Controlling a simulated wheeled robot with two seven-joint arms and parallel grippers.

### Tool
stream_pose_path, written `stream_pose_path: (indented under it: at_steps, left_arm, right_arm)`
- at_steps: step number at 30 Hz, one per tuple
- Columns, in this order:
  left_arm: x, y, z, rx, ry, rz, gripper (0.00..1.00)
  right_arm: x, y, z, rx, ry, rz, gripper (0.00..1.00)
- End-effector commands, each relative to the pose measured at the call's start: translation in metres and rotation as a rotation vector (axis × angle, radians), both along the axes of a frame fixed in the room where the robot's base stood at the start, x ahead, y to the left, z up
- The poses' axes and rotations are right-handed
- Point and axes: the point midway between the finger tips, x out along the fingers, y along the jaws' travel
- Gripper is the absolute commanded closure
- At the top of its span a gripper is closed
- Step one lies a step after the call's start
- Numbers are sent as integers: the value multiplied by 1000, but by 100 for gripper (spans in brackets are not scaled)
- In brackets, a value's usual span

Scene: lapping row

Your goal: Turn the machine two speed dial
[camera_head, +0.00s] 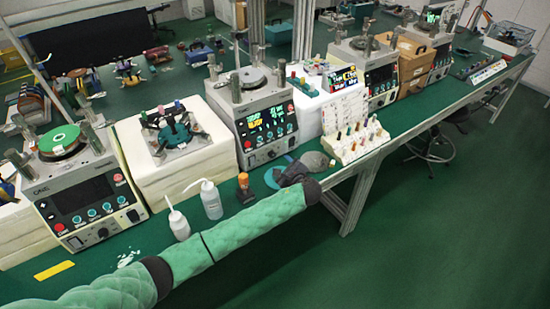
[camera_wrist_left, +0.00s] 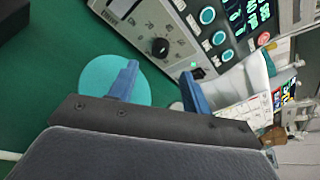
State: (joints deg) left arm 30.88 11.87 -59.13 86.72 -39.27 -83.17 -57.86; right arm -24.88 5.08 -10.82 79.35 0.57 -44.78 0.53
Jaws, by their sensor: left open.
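The second machine from the left (camera_head: 262,112) has a lit display, and a lapping plate on top. In the left wrist view, its front panel (camera_wrist_left: 181,37) shows a round black dial (camera_wrist_left: 160,47) near the lower edge, beside teal buttons. My left gripper (camera_wrist_left: 160,88) is open, with two blue fingers apart and nothing between them. The dial appears beyond the gap between the fingertips, with no visible contact. In the head view, my left gripper (camera_head: 291,173) is low in front of this machine; its fingers are hard to make out. My right gripper is not in view.
A teal disc (camera_wrist_left: 106,72) lies on the green bench beside the fingers. An orange-topped bottle (camera_head: 244,188) and two white squeeze bottles (camera_head: 211,200) stand left of the gripper. A white rack (camera_head: 356,142) with several small pieces stands to the right.

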Motion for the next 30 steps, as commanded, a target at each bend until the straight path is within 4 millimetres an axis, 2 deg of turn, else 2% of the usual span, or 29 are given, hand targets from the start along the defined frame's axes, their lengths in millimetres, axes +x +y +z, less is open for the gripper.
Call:
stream_pose_path:
  at_steps: [16,21,29,30]
  left_arm:
    - [57,27,-18,3,2,-2,51]
    - [64,31,-22,1,3,-1,51]
    - [65,31,-23,0,2,-1,51]
    - [65,31,-23,0,2,-1,57]
  right_arm:
    - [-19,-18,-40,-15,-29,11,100]
    - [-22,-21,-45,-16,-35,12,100]
    - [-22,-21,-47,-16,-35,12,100]
    - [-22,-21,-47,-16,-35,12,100]
